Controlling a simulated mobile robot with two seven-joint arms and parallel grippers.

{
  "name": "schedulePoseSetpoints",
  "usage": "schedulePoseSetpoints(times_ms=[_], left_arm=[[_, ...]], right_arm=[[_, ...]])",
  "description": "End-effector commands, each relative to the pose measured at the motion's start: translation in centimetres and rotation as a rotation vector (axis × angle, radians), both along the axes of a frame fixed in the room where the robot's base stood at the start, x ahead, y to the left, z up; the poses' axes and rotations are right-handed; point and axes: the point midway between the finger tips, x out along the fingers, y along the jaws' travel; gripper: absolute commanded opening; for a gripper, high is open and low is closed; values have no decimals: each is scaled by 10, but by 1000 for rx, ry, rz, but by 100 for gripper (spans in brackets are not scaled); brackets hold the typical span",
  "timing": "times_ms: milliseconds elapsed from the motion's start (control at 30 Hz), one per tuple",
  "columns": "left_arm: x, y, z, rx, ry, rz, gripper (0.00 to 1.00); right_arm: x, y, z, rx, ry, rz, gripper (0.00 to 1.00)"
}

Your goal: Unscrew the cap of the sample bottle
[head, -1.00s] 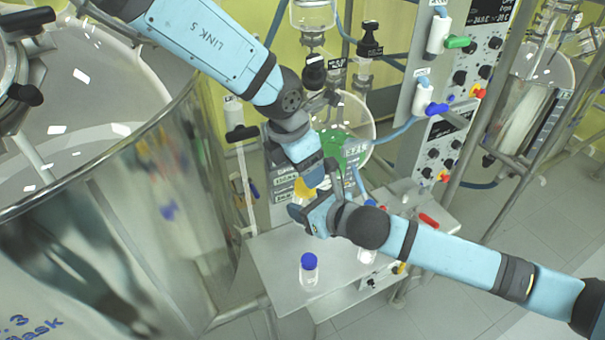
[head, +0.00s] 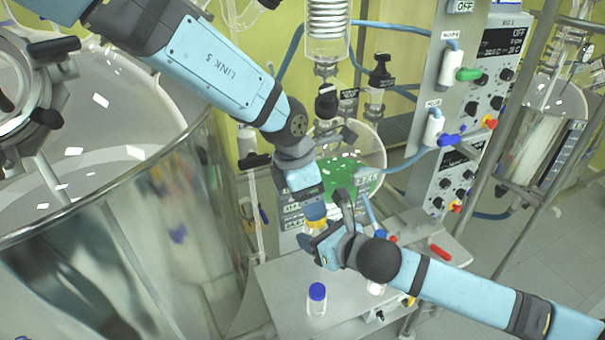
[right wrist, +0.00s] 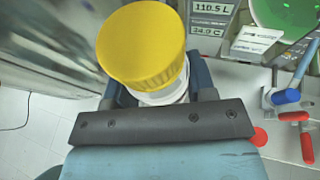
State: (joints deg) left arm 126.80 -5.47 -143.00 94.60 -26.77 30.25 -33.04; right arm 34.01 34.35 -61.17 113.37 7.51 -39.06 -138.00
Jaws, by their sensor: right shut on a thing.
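The sample bottle has a ribbed yellow cap (right wrist: 142,50), seen large in the right wrist view. Its clear neck (right wrist: 168,92) shows just below the cap, between my right gripper's fingers (right wrist: 160,88). In the head view the yellow cap (head: 316,225) shows small between my two grippers, and the bottle's body is mostly hidden. My right gripper (head: 325,232) is shut on the bottle, above the small table. My left gripper (head: 313,208) comes down from above, close over the cap in the head view. Its fingers are too hidden to tell open from shut.
A bottle with a blue cap (head: 317,297) stands on the small table (head: 282,285). A red-handled tool (head: 440,252) lies at its right. A large steel vessel (head: 110,230) fills the left. A glass flask with green liquid (head: 345,178) stands behind the grippers.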

Motion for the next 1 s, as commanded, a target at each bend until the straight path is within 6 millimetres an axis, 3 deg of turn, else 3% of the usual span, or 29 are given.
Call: schedulePoseSetpoints(times_ms=[233, 633, 900, 1000], left_arm=[[1, -8, -31, 2, 2, 1, 75], [2, -10, -38, 0, -1, 1, 75], [2, -10, -37, 0, -1, 1, 15], [2, -10, -37, 0, -1, 1, 15]], right_arm=[[0, 0, 1, 1, -1, 0, 0], [0, 0, 1, 1, -1, 0, 0], [0, 0, 0, 1, -1, 0, 0], [0, 0, 1, 1, -1, 0, 0]])
